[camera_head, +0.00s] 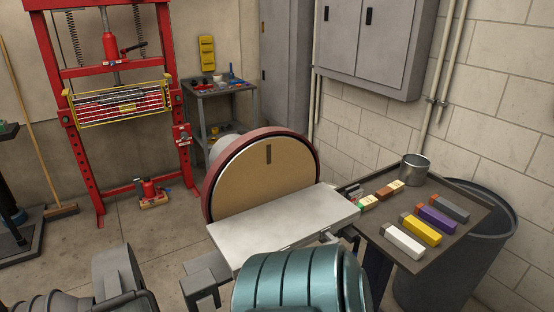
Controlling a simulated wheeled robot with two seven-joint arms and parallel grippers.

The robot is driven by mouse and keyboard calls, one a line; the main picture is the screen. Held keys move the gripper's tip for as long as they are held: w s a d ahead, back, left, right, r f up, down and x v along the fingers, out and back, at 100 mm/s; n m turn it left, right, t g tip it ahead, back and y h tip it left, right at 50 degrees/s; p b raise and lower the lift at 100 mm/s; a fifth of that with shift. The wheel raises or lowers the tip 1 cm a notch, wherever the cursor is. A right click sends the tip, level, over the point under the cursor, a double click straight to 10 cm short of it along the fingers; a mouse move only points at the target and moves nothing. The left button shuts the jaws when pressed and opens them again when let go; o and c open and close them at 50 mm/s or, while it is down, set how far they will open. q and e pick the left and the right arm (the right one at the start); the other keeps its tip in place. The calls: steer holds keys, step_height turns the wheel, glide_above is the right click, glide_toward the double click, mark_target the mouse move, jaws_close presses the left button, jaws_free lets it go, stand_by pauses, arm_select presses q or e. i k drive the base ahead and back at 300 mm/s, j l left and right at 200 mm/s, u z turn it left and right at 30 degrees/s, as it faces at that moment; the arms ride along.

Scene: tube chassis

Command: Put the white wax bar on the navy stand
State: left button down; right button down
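The white wax bar (405,243) lies on the dark tray-like top (450,188) of a stand at the right. It is the nearest bar in a slanted row, apart from the yellow bar (421,230) beyond it. I cannot make out a clearly navy stand; a dark post (376,271) shows under the near side of the tray top. Neither of my grippers can be made out in this view.
A purple bar (437,219) and a grey bar (449,207) continue the row. A metal cup (413,168) stands behind. A disc sander (267,182) with a flat grey table (285,222) is left of the tray. A teal ribbed housing (301,281) fills the bottom middle.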

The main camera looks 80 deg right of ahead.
mark_target(458, 203)
steer(key=k+j+u, duration=0.1)
steer(key=k+u, duration=0.35)
steer(key=k, duration=0.5)
steer(key=k+j+u, duration=0.1)
steer(key=k+u, duration=0.2)
steer(key=k, duration=1.35)
steer(key=z, duration=4)
